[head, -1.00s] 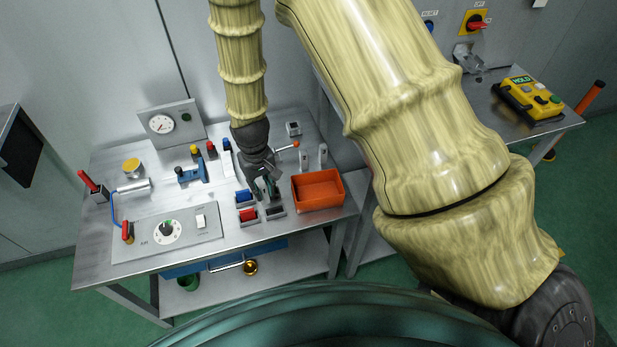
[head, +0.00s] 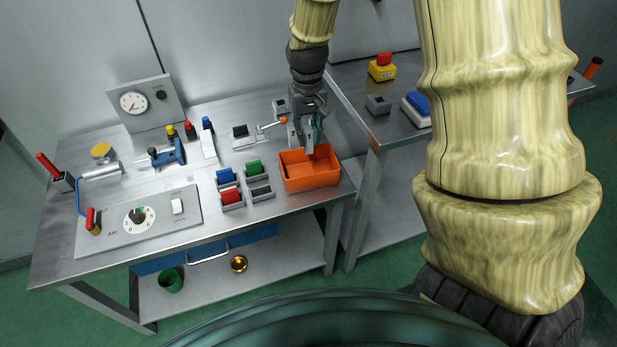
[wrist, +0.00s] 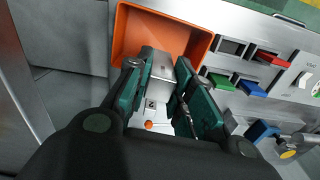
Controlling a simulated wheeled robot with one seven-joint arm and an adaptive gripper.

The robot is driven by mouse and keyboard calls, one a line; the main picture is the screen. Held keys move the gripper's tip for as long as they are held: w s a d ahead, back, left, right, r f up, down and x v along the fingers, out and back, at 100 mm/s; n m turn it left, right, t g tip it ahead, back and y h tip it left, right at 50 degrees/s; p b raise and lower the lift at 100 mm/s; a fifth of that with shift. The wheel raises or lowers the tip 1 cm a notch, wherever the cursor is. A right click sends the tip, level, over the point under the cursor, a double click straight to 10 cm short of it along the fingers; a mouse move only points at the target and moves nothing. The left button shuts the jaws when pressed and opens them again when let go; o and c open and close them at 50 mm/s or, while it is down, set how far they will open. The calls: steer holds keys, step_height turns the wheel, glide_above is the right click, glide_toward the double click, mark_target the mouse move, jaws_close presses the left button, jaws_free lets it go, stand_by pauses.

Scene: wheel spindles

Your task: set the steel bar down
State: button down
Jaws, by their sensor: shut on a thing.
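The steel bar (wrist: 158,62) is a plain light-grey block between my finger pads in the wrist view. My gripper (wrist: 160,82) is shut on it. In the head view my gripper (head: 310,143) points down over the back part of the open orange bin (head: 311,184). The bar is mostly hidden by the fingers there. In the wrist view the bar overlaps the mouth of the orange bin (wrist: 128,35); I cannot tell its exact height above the floor of the bin.
Left of the bin are small grey holders with blue (head: 226,176), red (head: 231,196) and green (head: 253,167) blocks, and a dark-topped holder (head: 261,189). An orange-tipped lever (head: 283,121) stands close behind the bin. A second table is at the right.

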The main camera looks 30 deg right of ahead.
steer(key=shift+f+p, duration=0.55)
steer(key=shift+f, duration=4.4)
steer(key=shift+s, duration=0.1)
steer(key=c, duration=1.3)
jaws_free()
steer(key=shift+f, duration=0.15)
steer(key=shift+o, duration=0.2)
steer(key=shift+r+b, duration=0.65)
steer(key=shift+r, duration=5.5)
